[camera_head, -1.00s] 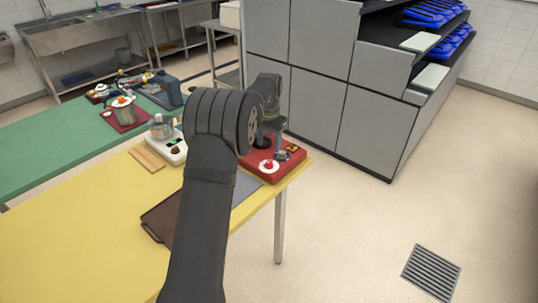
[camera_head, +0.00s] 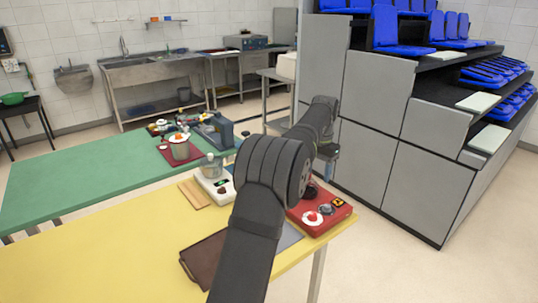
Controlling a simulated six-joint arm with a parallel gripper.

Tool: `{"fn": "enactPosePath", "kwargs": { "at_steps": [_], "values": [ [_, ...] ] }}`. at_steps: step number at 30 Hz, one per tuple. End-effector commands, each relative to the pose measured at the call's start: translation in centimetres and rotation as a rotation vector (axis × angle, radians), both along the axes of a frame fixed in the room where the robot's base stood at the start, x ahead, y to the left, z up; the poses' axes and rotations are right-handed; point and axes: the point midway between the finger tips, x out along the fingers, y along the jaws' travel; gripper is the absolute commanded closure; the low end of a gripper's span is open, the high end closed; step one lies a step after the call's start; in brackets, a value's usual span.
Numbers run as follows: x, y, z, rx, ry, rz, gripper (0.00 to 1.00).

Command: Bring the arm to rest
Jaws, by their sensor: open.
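My arm reaches up from the bottom of the head view and bends over the yellow table (camera_head: 110,245). My gripper (camera_head: 328,172) is at the far end, past the arm's elbow, by the table's right edge and near the red tray (camera_head: 335,216). It is small and dark in the picture, partly hidden by the arm, and is open. I see nothing held in it. The red tray carries a white round piece with a red top (camera_head: 312,218) and small dark and yellow items.
A brown tray (camera_head: 200,262) lies left of my arm. A white scale (camera_head: 215,187) with a pot on it stands behind. A green table (camera_head: 85,180) lies beyond. A grey stepped stand (camera_head: 375,140) with blue items rises close at right. Floor at right is clear.

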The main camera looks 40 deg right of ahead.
Motion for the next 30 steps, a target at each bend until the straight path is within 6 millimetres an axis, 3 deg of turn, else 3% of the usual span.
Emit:
{"fn": "enactPosePath", "kwargs": {
  "at_steps": [5,21,30],
  "values": [
    [0.0,0.0,-2.1,0.004,0.003,0.0,0.48],
    [0.0,0.1,-12.8,0.004,0.003,0.0,0.48],
    [0.0,0.0,-16.7,0.002,0.001,0.0,0.48]
  ]
}}
